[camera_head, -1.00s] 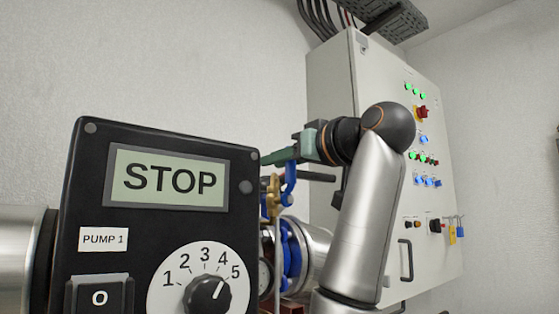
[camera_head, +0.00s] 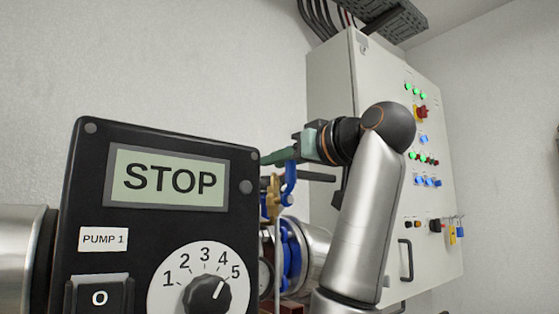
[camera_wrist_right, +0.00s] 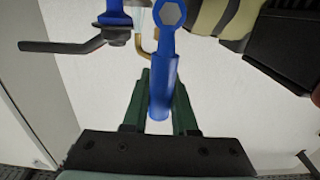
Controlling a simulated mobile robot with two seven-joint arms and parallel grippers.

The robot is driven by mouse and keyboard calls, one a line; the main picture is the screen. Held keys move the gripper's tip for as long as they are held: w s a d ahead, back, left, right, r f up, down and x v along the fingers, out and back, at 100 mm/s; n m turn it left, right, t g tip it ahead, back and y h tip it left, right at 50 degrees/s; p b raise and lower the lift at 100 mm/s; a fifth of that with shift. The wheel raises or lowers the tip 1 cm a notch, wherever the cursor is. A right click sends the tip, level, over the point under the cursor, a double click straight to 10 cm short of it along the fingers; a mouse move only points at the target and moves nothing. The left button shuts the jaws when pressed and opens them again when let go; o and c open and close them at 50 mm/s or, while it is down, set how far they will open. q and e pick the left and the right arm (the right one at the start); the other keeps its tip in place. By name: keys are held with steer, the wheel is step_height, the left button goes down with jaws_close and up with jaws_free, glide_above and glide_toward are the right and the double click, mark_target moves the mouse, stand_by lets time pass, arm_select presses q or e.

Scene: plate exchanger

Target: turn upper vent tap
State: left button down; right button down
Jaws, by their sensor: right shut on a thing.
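The upper vent tap has a blue lever handle (camera_wrist_right: 162,85), seen between the green fingers of my right gripper (camera_wrist_right: 160,108) in the right wrist view. The fingers are shut on the handle, one on each side. The handle's hexagonal end (camera_wrist_right: 169,14) points to the top of that view. In the head view the blue handle (camera_head: 290,180) stands on a brass tap body (camera_head: 273,197), and my right gripper (camera_head: 284,157) reaches it from the right. My left gripper is not in view.
A black pump panel (camera_head: 85,180) reading STOP fills the left front. A grey control cabinet (camera_head: 330,95) with lit buttons stands behind my right arm. In the wrist view, a dark lever (camera_wrist_right: 62,47) with a blue fitting (camera_wrist_right: 114,14) lies left of the handle.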

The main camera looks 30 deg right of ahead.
steer(key=a+f+n+b, duration=0.4)
steer(key=a+f+n, duration=0.3)
steer(key=n, duration=1.1)
steer(key=shift+s, duration=0.25)
steer(key=shift+a+f, duration=0.1)
steer(key=shift+f, duration=0.05)
stand_by(0.6)
steer(key=c, duration=0.7)
jaws_free()
steer(key=shift+s, duration=0.15)
steer(key=s+d+b, duration=0.1)
steer(key=s+b, duration=0.2)
steer(key=s, duration=0.9)
steer(key=shift+s, duration=0.15)
